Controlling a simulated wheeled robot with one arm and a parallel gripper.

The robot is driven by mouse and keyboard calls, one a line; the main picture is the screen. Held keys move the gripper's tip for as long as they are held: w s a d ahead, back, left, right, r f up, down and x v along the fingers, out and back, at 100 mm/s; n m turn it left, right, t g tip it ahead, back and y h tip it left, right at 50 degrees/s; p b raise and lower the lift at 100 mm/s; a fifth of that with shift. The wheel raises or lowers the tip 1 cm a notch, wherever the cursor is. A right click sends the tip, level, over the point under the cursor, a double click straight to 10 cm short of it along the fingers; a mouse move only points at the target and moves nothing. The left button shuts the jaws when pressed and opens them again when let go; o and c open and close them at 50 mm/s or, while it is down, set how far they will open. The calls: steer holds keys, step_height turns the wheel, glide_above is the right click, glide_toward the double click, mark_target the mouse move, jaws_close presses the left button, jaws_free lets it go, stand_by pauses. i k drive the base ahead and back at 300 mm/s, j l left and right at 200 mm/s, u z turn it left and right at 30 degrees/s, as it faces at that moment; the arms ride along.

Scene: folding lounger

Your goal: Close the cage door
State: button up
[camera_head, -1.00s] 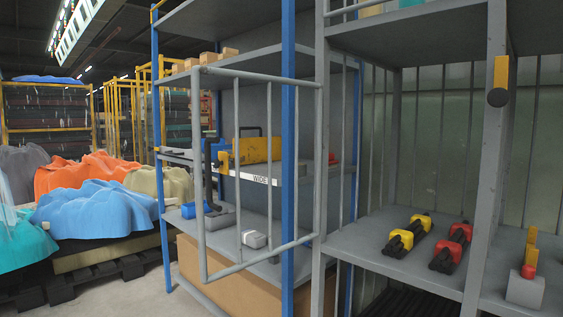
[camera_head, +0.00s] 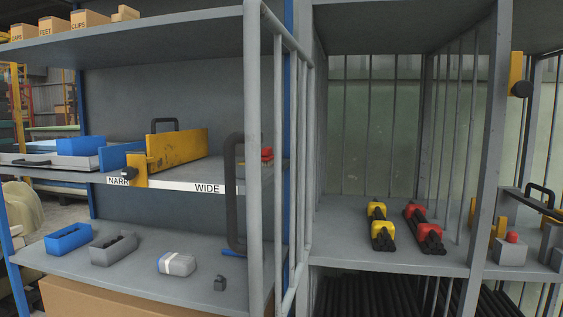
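The cage door (camera_head: 254,160) is a grey tube frame with thin vertical bars, seen almost edge-on left of centre. It stands open, swung out toward me from its hinge side by the grey post (camera_head: 316,150). A tall black handle (camera_head: 232,215) is on its free edge, on the left side. The cage opening to the right is uncovered, with its barred walls and grey shelf (camera_head: 345,243) showing. A yellow plate with a black knob (camera_head: 521,89) sits on the upright at the right of the opening. My gripper is not in view.
Inside the cage lie yellow-black (camera_head: 381,232) and red-black (camera_head: 424,232) tools. A red-knobbed grey block (camera_head: 511,250) stands right of the upright.

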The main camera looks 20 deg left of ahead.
mark_target(255, 12)
steer(key=j, duration=1.3)
steer(key=k+j+u, duration=0.3)
steer(key=j, duration=0.3)
steer(key=k+j+u, duration=0.25)
steer(key=k+j, duration=0.15)
steer(key=j, duration=0.3)
steer(key=l, duration=0.1)
